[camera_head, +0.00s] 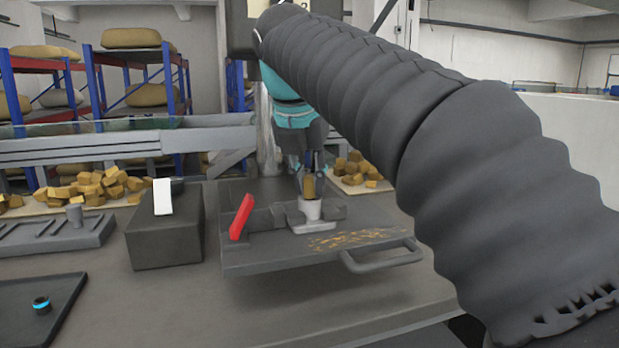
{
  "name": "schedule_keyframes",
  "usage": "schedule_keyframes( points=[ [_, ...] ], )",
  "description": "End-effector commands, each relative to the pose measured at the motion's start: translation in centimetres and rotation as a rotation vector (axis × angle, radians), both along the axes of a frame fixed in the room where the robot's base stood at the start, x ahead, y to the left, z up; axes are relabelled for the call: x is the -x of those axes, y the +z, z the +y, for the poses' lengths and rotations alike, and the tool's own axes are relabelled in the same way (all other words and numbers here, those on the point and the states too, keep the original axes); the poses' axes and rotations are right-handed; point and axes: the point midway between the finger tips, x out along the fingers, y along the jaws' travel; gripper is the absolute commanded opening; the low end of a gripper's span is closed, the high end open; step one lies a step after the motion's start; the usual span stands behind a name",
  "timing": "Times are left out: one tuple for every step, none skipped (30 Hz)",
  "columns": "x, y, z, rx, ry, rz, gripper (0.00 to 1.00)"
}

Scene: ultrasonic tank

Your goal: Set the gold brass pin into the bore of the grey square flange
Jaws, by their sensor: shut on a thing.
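My gripper (309,176) points down and is shut on the gold brass pin (310,188), which it holds upright. The grey square flange (311,226), with a round light-grey collar on top, sits below on the dark plate. The pin's lower end meets the top of the collar in this view. I cannot tell whether it touches the rim, is just above it or is partly inside the bore. The bore itself is hidden.
The flange lies between dark clamp blocks on a plate (258,264) with a front handle (382,257). A red lever (241,217) stands at its left. Further left are a dark box (165,240), a slotted rack (58,238) and a tray (62,290) holding a blue-banded ring (41,305).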

Motion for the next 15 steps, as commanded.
schedule_keyframes(
  points=[
    [0.01, 0.02, -0.01, 0.000, 0.000, 0.000, 0.00],
    [0.01, 0.02, -0.01, 0.000, 0.000, 0.000, 0.00],
    [0.01, 0.02, -0.01, 0.000, 0.000, 0.000, 0.00],
    [0.01, 0.02, -0.01, 0.000, 0.000, 0.000, 0.00],
    [0.01, 0.02, -0.01, 0.000, 0.000, 0.000, 0.00],
    [0.01, 0.02, -0.01, 0.000, 0.000, 0.000, 0.00],
    [0.02, 0.01, 0.00, 0.000, 0.000, 0.000, 0.00],
    [0.01, -0.01, -0.02, 0.000, 0.000, 0.000, 0.00],
    [0.02, -0.05, -0.01, 0.000, 0.000, 0.000, 0.00],
    [0.02, -0.08, -0.02, 0.000, 0.000, 0.000, 0.00],
    [0.02, -0.12, -0.01, 0.000, 0.000, 0.000, 0.00],
    [0.03, -0.17, -0.02, 0.000, 0.000, 0.000, 0.00],
    [0.03, -0.22, -0.02, 0.000, 0.000, 0.000, 0.00],
    [0.04, -0.27, -0.03, 0.000, 0.000, 0.000, 0.00],
    [0.04, -0.33, -0.03, 0.001, 0.000, 0.000, 0.00]
  ],
)
